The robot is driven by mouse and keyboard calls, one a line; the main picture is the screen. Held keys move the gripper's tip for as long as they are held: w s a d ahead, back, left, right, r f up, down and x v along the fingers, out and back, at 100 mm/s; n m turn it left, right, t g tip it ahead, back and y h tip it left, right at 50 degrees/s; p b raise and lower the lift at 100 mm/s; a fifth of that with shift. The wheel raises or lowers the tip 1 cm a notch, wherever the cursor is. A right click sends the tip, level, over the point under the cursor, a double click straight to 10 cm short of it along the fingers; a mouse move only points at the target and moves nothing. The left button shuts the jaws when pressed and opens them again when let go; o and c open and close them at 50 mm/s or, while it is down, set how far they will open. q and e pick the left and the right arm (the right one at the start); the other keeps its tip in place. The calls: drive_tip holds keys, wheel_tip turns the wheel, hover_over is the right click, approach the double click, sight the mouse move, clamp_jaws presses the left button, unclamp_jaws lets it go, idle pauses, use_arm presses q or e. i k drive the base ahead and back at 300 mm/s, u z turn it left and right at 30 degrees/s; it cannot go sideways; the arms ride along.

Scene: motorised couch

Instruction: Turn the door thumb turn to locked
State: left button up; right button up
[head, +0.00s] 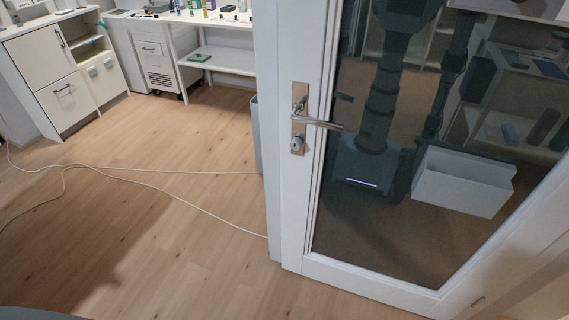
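A white-framed door (292,215) with a large dark glass pane stands at the right of the head view. Its metal lever handle (318,123) points right from a metal plate on the frame. The small round thumb turn (297,143) sits on the plate just below the lever. It is too small to tell which way it is turned. Neither of my grippers is in view, and nothing touches the thumb turn or the lever.
Wooden floor (170,190) is open left of the door, crossed by thin white cables (130,171). White cabinets (60,75) and a bench (215,60) with small items stand at the back. A white box shape (463,182) shows in the glass.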

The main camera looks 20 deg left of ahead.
sight(296, 144)
drive_tip(key=k, duration=0.1)
drive_tip(key=u, duration=1.95)
drive_tip(key=i, duration=1.4)
drive_tip(key=z, duration=2)
